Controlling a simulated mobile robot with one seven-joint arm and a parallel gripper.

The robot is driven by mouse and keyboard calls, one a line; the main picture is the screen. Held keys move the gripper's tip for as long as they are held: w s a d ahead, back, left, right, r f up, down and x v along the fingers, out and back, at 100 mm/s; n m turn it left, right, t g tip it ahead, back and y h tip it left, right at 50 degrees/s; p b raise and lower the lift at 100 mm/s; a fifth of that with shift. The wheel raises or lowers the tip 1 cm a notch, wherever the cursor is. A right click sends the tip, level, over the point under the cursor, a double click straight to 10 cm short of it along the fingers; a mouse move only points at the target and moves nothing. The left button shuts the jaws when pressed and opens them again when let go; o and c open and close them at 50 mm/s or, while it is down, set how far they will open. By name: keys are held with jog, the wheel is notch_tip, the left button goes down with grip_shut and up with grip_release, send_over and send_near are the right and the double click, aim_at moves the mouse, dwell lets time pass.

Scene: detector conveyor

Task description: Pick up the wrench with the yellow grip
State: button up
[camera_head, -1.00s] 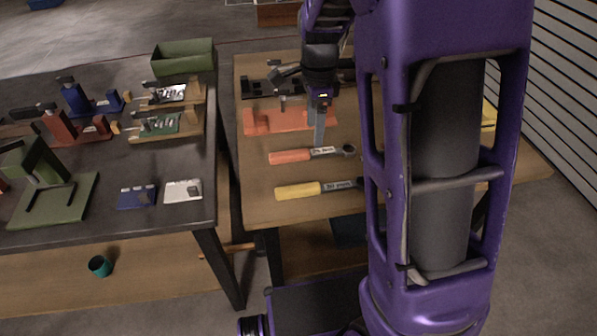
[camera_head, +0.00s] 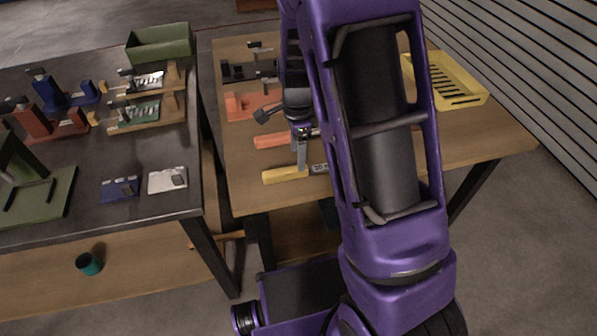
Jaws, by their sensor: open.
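The wrench with the yellow grip (camera_head: 285,174) lies on the wooden table near its front edge, its grip pointing left. Its right end is hidden behind my arm. My gripper (camera_head: 301,164) points down just above the wrench, near the right end of the yellow grip. It is open, seen nearly edge-on, with nothing visible between its fingers. Whether it touches the wrench I cannot tell. A wrench with an orange-red grip (camera_head: 272,139) lies just behind, partly covered by my gripper and arm.
An orange-red holder (camera_head: 238,106) and dark fixtures stand farther back on the wooden table. A yellow slotted tray (camera_head: 452,88) is at the right. A dark table (camera_head: 150,205) at the left carries several fixtures, two small cards and a green bin (camera_head: 160,45).

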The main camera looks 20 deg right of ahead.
aim_at(313, 168)
jog(key=f, duration=0.4)
jog(key=shift+s+f, duration=0.25)
jog(key=shift+f, duration=0.05)
grip_shut()
dwell(1.1)
